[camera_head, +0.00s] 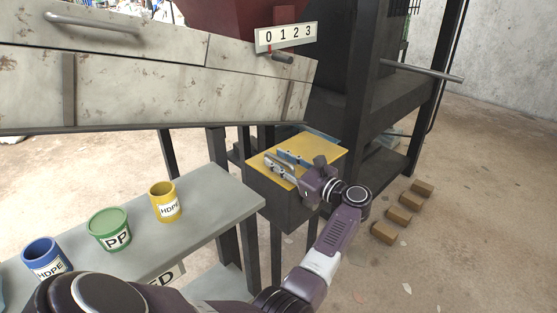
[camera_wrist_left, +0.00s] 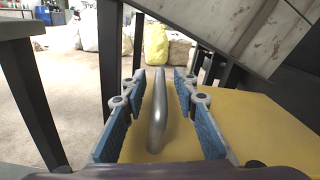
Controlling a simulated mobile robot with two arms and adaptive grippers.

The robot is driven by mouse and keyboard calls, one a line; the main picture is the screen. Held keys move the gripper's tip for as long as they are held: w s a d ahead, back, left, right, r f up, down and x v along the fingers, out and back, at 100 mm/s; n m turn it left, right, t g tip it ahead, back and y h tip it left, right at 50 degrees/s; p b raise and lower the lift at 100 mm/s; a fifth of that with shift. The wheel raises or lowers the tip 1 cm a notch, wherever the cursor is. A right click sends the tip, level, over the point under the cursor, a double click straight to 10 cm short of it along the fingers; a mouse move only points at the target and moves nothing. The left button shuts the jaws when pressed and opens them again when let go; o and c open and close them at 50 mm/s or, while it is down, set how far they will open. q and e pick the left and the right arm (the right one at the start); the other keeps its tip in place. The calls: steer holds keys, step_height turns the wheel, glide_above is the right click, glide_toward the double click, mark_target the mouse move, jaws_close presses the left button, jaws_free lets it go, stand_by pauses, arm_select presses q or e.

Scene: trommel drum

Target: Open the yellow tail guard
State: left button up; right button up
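The yellow tail guard (camera_head: 315,151) is a flat yellow panel lying on top of a dark box below the drum housing. It also shows in the left wrist view (camera_wrist_left: 265,125). A grey bar handle (camera_wrist_left: 158,112) stands on it. My left gripper (camera_head: 286,162) is over the guard. In the left wrist view its two blue finger pads (camera_wrist_left: 157,115) are open, one on each side of the handle, with a gap on both sides. In the head view the gripper hides most of the handle. My right gripper is in neither view.
The worn housing (camera_head: 150,85) overhangs the guard. Several brown blocks (camera_head: 398,214) lie on the floor at right.

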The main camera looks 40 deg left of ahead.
arm_select(q)
jaws_close()
stand_by(0.4)
steer(key=shift+w+r, duration=0.1)
